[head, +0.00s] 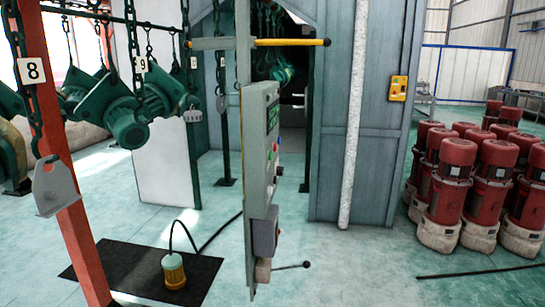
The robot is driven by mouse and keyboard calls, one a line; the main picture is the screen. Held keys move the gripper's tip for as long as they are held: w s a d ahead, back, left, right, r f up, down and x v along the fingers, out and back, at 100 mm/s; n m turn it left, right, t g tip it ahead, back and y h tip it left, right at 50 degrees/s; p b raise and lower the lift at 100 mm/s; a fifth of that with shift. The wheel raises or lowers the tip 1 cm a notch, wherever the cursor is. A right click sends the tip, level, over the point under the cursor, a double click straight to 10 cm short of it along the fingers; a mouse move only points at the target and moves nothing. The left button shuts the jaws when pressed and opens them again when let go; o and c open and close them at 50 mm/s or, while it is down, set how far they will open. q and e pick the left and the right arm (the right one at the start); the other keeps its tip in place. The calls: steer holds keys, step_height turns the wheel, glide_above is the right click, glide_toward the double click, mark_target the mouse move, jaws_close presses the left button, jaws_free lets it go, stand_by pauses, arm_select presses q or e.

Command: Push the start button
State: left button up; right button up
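A grey control panel (258,190) stands upright in the middle of the head view, seen nearly edge-on. Its right-hand face carries a small green display (272,118) and several small coloured buttons (272,157) below it. The buttons are foreshortened and too small to read, so I cannot tell which one is the start button. A yellow box (398,88) is mounted on the blue-grey cabinet wall to the right. Neither of my grippers is in view.
An orange post (62,170) and hanging green hoist parts (128,122) are at left. A yellow pendant (174,270) stands on a black mat (120,265). Red motors (450,180) crowd the right. A horizontal bar with a yellow end (290,42) crosses the panel's top. Floor right of the panel is mostly clear.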

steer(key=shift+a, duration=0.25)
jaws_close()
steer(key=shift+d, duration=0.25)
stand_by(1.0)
